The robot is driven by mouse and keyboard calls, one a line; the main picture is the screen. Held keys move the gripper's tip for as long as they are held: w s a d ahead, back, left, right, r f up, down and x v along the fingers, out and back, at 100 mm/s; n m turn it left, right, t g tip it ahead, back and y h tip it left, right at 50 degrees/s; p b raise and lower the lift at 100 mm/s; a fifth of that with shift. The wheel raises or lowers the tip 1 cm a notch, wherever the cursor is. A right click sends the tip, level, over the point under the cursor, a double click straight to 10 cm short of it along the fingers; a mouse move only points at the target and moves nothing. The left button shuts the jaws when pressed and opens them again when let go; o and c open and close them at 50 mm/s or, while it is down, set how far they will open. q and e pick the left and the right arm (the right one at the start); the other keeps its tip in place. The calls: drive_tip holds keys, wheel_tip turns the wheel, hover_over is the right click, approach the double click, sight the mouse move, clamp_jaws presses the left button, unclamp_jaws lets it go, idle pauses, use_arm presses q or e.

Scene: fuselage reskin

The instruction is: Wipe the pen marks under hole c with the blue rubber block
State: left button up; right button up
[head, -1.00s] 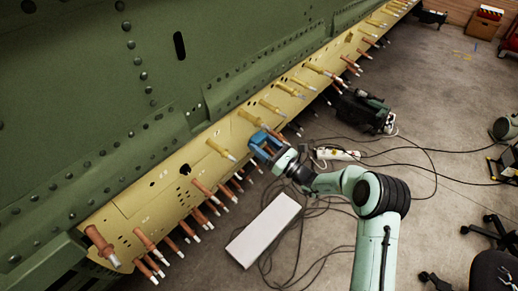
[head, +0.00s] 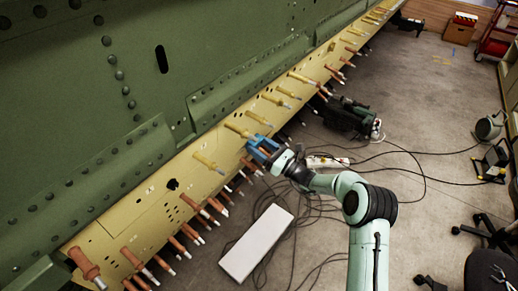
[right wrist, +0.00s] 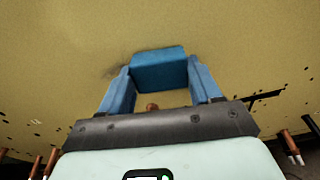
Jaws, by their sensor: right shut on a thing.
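My right gripper (head: 260,147) is shut on the blue rubber block (right wrist: 160,69), which sits between its two blue fingers in the right wrist view. The block is up against or very close to the yellow skin panel (head: 130,218); contact is hard to tell. A dark grey smudge (right wrist: 116,71) shows on the panel just left of the block, partly hidden by the block and finger. The hole letters are too small to read, so I cannot tell which hole is c. My left gripper is out of view.
Several copper and yellow pins stick out along the panel, including a yellow pin (head: 237,130) beside the gripper and copper pins (head: 132,258) at lower left. A white box (head: 257,243) and cables lie on the floor below. Green riveted skin (head: 85,110) rises above.

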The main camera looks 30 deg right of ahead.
sight(235, 155)
drive_tip(key=shift+s+a+r+p, duration=0.15)
drive_tip(key=shift+s+a, duration=0.15)
drive_tip(key=shift+a, duration=0.55)
drive_tip(key=shift+s+a+f+p, duration=0.1)
drive_tip(key=shift+s+a+p, duration=0.15)
drive_tip(key=shift+a, duration=0.55)
drive_tip(key=shift+s+a+r+p, duration=0.1)
drive_tip(key=shift+s+a, duration=0.2)
drive_tip(key=shift+a, duration=0.55)
drive_tip(key=shift+s+a, duration=0.35)
drive_tip(key=shift+a, duration=0.4)
drive_tip(key=shift+s+a, duration=0.35)
drive_tip(key=shift+a, duration=0.4)
drive_tip(key=shift+d, duration=0.1)
drive_tip(key=v, duration=0.6)
drive_tip(key=shift+p, duration=0.45)
drive_tip(key=shift+s+d, duration=0.1)
drive_tip(key=shift+d, duration=0.05)
drive_tip(key=v, duration=0.2)
drive_tip(key=shift+s+d+f, duration=0.15)
drive_tip(key=shift+s+f, duration=0.1)
drive_tip(key=shift+s, duration=0.1)
